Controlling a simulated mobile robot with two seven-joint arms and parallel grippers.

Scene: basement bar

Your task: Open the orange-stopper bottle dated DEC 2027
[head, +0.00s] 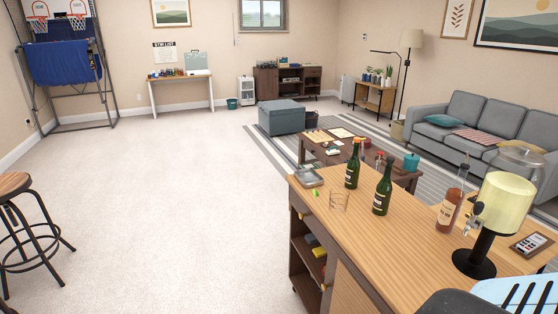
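Two dark green bottles with pale labels stand upright on the wooden bar counter (350,208). The farther green bottle (352,172) has a reddish-orange top. The nearer green bottle (382,196) has a dark top. An amber bottle (449,211) with a pale label stands to their right, beside the drink dispenser. The label dates are too small to read, so I cannot tell which bottle is dated DEC 2027. Neither of my grippers is in view.
The yellow drink dispenser (505,205) stands on a black base at the counter's right. A stool (15,185) stands far left. Open carpet (170,210) lies left of the counter.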

